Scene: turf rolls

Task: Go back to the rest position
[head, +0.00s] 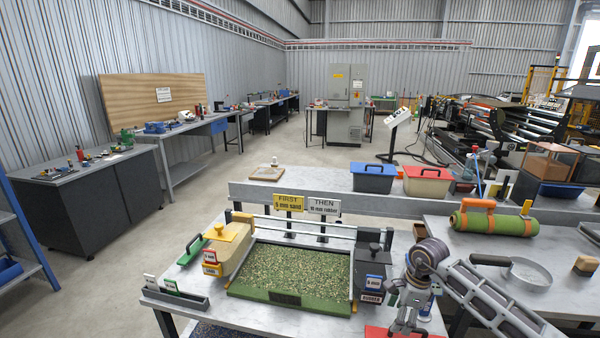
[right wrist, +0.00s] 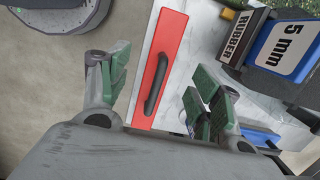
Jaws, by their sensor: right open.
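My right gripper (head: 405,318) is low at the front right of the near table, beside the dark dispenser with the blue "5 mm" label (head: 375,282). In the right wrist view its green-padded fingers (right wrist: 162,92) are spread apart with nothing held between them. A red plate with a dark handle (right wrist: 165,62) lies beyond and below the fingers; its red edge also shows in the head view (head: 385,332). The "5 mm" and "RUBBER" labels (right wrist: 290,52) show at the upper right of the wrist view. My left gripper is not in view.
A green-framed turf tray (head: 262,294) fills the middle of the table. A yellow box (head: 228,250) stands at its left. "FIRST" and "THEN" signs (head: 289,203) stand behind. A green roll with orange bands (head: 495,222) lies on the right table. Blue-lidded (head: 373,178) and red-lidded (head: 427,181) bins stand farther back.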

